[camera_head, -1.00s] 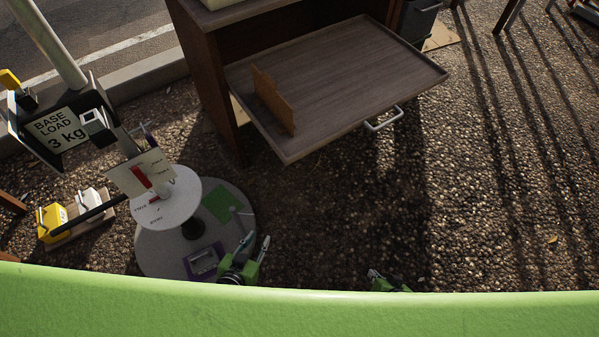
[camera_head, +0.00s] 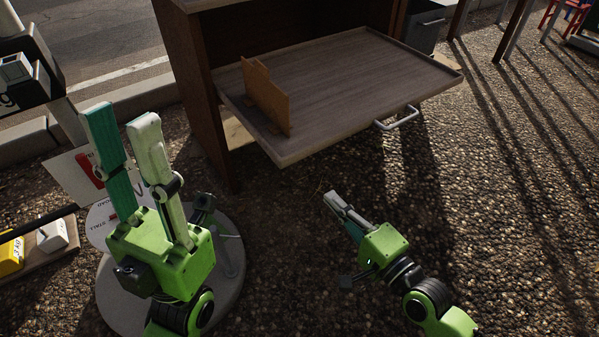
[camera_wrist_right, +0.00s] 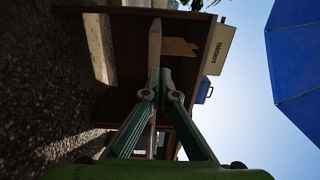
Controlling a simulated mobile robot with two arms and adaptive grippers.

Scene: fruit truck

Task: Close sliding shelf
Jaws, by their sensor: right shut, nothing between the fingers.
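The sliding shelf (camera_head: 350,75) is a wooden tray pulled out of a dark wood cabinet (camera_head: 192,95) in the head view. Its silver handle (camera_head: 397,119) is on the front edge, right of the middle. My right gripper (camera_head: 333,196) is shut and empty, in front of the shelf, below and to the left of the handle, not touching it. In the right wrist view its fingers (camera_wrist_right: 158,80) meet at the tips, with the cabinet beyond. My left gripper (camera_head: 120,118) is open, its fingers apart and pointing up, left of the shelf and apart from it.
A brown upright divider (camera_head: 265,96) stands on the shelf's left part. A round stand (camera_head: 232,285) and weighing scale (camera_head: 22,85) are near my left arm. Yellow and white weights lie at the left. A blue umbrella (camera_wrist_right: 295,60) shows in the wrist view.

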